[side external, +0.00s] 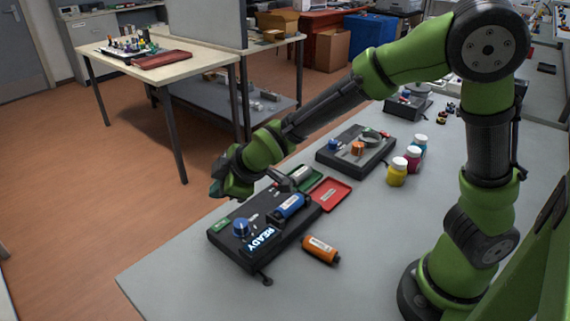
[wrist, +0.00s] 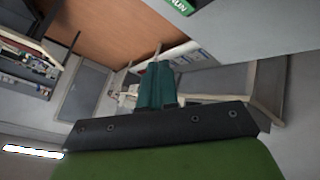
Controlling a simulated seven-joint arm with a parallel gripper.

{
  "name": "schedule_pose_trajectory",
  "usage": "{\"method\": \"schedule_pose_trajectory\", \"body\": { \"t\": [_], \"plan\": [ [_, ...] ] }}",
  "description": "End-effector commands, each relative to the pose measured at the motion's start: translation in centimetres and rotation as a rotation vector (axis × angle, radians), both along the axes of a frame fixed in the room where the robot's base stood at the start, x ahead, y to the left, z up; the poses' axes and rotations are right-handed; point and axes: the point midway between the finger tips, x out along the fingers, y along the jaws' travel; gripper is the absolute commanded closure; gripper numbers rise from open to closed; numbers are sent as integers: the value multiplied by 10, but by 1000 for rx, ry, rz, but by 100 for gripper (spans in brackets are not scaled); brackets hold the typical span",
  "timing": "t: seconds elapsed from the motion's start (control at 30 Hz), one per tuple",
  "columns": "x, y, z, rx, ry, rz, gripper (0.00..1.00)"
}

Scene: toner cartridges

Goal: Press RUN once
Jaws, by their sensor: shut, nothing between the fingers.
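A black device with a lit READY display (side external: 258,241) stands on the grey bench. A green label or button (side external: 221,226) is at its left end, and a blue knob (side external: 241,228) stands beside the display. In the wrist view a green RUN key (wrist: 178,4) shows at the top edge, partly cut off. My gripper (side external: 216,190) is above and behind the device's left end, apart from the key. In the wrist view its teal fingers (wrist: 156,87) are together and empty, pointing out past the bench toward the room.
A blue cartridge (side external: 290,207) lies on the device. An orange cartridge (side external: 320,250) lies on the bench in front. A red tray (side external: 331,194) and a green tray (side external: 312,180) are behind. Several jars, including a yellow one (side external: 397,173), stand to the right. The near left bench is clear.

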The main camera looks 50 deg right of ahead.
Motion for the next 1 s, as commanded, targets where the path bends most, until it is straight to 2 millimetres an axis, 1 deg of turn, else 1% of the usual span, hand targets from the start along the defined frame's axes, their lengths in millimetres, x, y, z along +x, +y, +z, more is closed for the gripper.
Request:
{"method": "schedule_pose_trajectory", "body": {
  "t": [0.03,0.13,0.57,0.67,0.77,1.0],
  "plan": [
    [7,-1,7,-21,-39,23,100],
    [12,-1,13,-61,-84,69,100],
    [12,-1,12,-75,-88,83,100],
    [12,-2,6,-75,-86,83,100],
    [12,-3,-4,-77,-85,82,100],
    [12,-2,-39,-76,-83,82,100]
  ]
}}
